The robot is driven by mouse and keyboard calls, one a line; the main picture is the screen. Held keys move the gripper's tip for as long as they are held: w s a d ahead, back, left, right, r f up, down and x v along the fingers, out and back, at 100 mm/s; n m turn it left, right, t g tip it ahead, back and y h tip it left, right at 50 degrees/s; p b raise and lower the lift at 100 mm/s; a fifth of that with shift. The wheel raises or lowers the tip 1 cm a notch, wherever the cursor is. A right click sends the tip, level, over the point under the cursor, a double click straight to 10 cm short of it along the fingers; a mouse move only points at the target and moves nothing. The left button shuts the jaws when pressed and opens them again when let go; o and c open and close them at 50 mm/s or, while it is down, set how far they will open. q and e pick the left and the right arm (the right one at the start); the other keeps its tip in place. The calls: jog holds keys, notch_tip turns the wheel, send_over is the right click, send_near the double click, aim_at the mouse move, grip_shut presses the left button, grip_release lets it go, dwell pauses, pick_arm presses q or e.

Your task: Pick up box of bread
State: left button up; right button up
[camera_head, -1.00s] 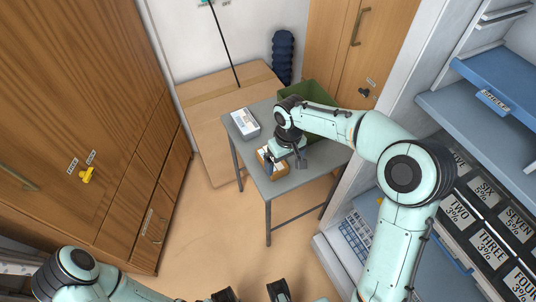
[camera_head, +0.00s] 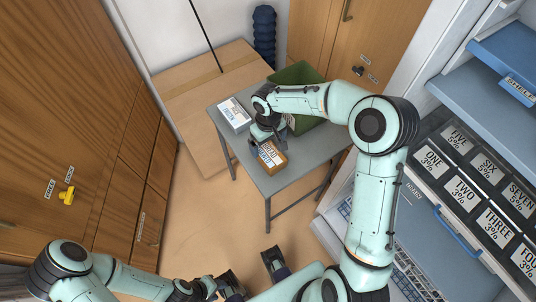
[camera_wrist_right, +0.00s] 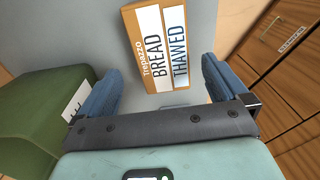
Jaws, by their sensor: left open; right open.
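The box of bread is a small brown box (camera_head: 272,157) with white labels, lying on the grey table in the head view. In the right wrist view the box (camera_wrist_right: 134,24) shows its labels "BREAD" and "THAWED". My right gripper (camera_head: 268,141) is open above the table at the far end of the box. In the right wrist view its two blue-padded fingers (camera_wrist_right: 160,88) are apart with nothing between them, and the box lies beyond them. My left gripper (camera_head: 252,274) is open and empty at the bottom of the head view, away from the table.
The grey table (camera_head: 283,181) also holds a white-topped box (camera_head: 235,114) at left and a green bin (camera_head: 301,75) behind. The bin (camera_wrist_right: 45,115) is close to my right gripper's left finger. Wooden cabinets stand left; shelves (camera_head: 445,118) stand right.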

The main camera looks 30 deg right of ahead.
aim_at(268, 151)
jog(key=f, duration=0.5)
jog(key=shift+s+a+f, duration=0.15)
jog(key=shift+s, duration=0.15)
jog(key=c, duration=1.2)
jog(key=shift+o, duration=0.2)
notch_tip(268, 151, up, 20)
jog(key=p, duration=0.1)
jog(key=shift+p, duration=0.4)
